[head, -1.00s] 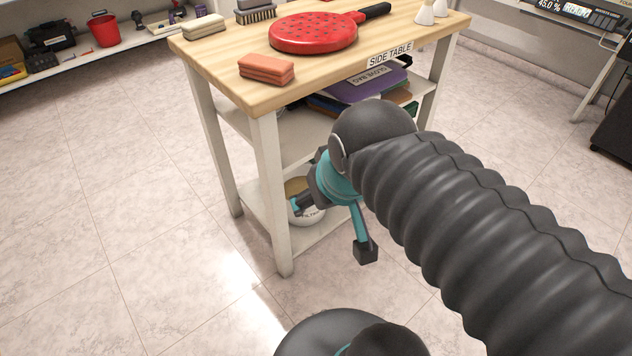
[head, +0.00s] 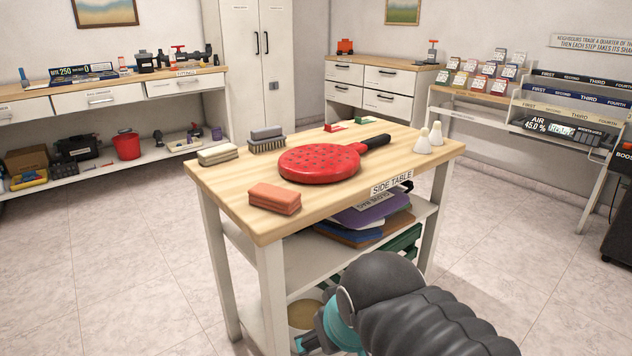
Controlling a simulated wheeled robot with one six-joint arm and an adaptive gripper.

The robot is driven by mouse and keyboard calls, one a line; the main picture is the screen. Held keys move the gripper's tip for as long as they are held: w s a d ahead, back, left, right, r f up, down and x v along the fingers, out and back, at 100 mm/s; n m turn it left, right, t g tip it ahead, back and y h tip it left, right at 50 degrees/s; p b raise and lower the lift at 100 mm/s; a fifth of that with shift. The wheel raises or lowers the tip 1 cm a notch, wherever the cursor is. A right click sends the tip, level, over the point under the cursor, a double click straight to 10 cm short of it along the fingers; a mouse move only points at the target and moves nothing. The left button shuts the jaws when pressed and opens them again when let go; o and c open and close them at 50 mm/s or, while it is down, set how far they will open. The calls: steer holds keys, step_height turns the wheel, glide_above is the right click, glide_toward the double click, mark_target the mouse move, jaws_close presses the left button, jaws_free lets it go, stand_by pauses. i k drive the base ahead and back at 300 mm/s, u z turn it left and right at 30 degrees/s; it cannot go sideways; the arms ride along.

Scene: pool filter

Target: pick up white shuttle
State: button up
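Two white shuttles stand side by side near the right corner of the side table (head: 232,192): a front one (head: 422,142) and one just behind it (head: 436,134). Each has a wide base and a rounded top. My gripper (head: 326,349) is at the bottom edge of the head view, low in front of the table and well below the shuttles. One teal finger spreads left as it did in the earlier frame, where both fingers stand apart. The other finger is now cut off. I see nothing held in it.
A red round paddle (head: 320,164) with a black handle lies left of the shuttles. An orange block (head: 274,198), a cream block (head: 217,154) and a brush (head: 267,140) are also on top. A purple bag (head: 370,212) lies on the shelf below. Open floor surrounds the table.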

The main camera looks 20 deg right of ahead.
mark_target(436, 136)
steer(key=z, duration=1.95)
steer(key=i, duration=0.7)
steer(key=u, duration=1.5)
